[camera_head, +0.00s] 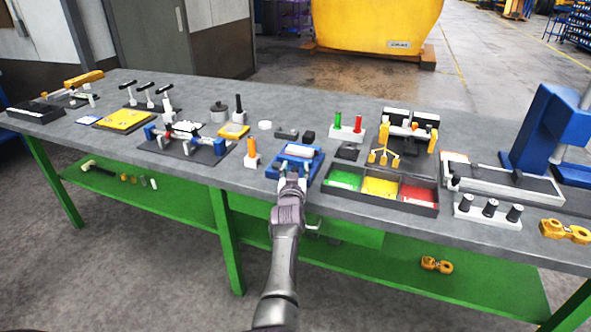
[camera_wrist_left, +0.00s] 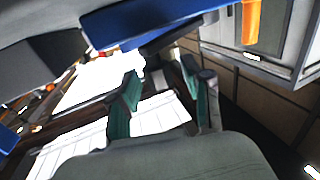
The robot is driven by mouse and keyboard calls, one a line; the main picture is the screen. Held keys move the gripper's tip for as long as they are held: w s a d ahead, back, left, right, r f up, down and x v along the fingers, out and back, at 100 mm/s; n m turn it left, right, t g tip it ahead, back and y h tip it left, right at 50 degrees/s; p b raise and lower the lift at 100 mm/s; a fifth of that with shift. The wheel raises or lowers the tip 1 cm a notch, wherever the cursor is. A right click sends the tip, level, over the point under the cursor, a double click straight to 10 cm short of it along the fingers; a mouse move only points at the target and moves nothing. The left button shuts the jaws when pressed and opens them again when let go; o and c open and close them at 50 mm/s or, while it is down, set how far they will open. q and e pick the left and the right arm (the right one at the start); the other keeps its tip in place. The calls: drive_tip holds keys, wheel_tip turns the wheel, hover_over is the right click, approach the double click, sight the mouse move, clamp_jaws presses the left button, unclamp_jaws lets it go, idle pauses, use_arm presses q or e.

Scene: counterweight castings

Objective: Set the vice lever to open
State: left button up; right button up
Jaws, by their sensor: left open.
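A small blue vice (camera_head: 310,163) sits near the front edge of the grey workbench, with a pale piece between its jaws. My left gripper (camera_head: 291,179) is at the vice's front side, its arm reaching up from below. In the left wrist view, the open fingers (camera_wrist_left: 160,92) with green pads point towards the blue vice body (camera_wrist_left: 150,20). A dark bar (camera_wrist_left: 168,40) shows under the blue body near the fingertips. I cannot tell whether it is the lever or whether the fingers touch it. The lever's setting is not clear. My right gripper is not in view.
A bin tray with green, yellow and red compartments (camera_head: 381,185) stands right of the vice. An orange-topped post (camera_head: 252,152) stands close on its left. A drawer handle (camera_head: 312,229) shows below the bench edge. A blue press (camera_head: 545,130) stands far right.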

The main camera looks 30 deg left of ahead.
use_arm(q)
drive_tip(key=shift+r, duration=0.1)
wheel_tip(320, 180, up, 10)
drive_tip(key=shift+f, duration=0.1)
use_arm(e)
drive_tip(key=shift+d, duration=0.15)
